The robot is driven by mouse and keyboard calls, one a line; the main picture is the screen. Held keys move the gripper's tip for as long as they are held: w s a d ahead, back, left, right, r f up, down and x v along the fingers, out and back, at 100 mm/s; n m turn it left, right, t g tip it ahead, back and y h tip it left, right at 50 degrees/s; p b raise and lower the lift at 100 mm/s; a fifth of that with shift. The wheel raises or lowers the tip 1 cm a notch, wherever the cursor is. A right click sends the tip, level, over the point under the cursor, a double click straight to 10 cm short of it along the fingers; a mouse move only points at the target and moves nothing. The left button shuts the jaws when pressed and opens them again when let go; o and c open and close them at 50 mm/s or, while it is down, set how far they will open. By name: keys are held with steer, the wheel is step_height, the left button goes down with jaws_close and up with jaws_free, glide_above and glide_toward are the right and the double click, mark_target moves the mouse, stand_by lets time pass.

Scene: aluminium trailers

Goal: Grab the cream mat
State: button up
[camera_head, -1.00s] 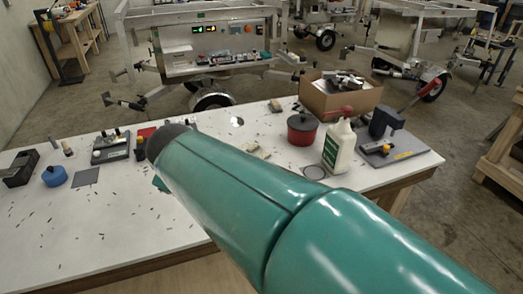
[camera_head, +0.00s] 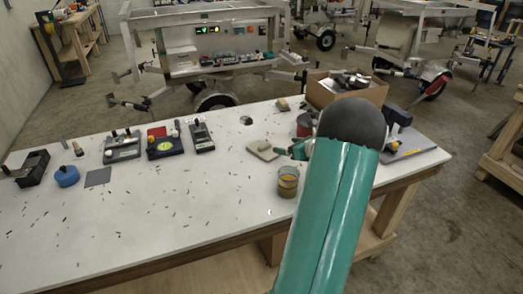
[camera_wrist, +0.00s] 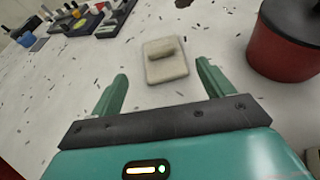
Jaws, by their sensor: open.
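The cream mat (camera_wrist: 154,69) is a small flat square lying on the white table in the wrist view, with a cream block (camera_wrist: 161,46) on top of it. It also shows in the head view (camera_head: 257,154), left of my arm. My gripper (camera_wrist: 166,80) is open and empty, its two green fingers spread, with the mat between and just beyond the fingertips. In the head view my gripper (camera_head: 291,151) is partly hidden behind my arm, just right of the mat.
A red pot with a dark lid (camera_wrist: 288,45) stands right of the mat. A glass jar (camera_head: 288,183) stands near the front edge. Several devices (camera_head: 166,145) line the table's left side. A cardboard box (camera_head: 346,89) is at the back right. The front left is mostly clear.

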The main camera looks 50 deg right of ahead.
mark_target(265, 145)
steer(key=shift+s+d+f+n+y, duration=0.15)
steer(key=shift+s+f+n+y, duration=0.15)
steer(key=shift+s+f, duration=0.2)
steer(key=shift+w+d+f, duration=0.1)
steer(key=shift+w+f, duration=0.1)
steer(key=shift+f, duration=0.05)
steer(key=x, duration=1.3)
steer(key=shift+w+r, duration=0.1)
steer(key=shift+r, duration=0.1)
steer(key=c, duration=1.1)
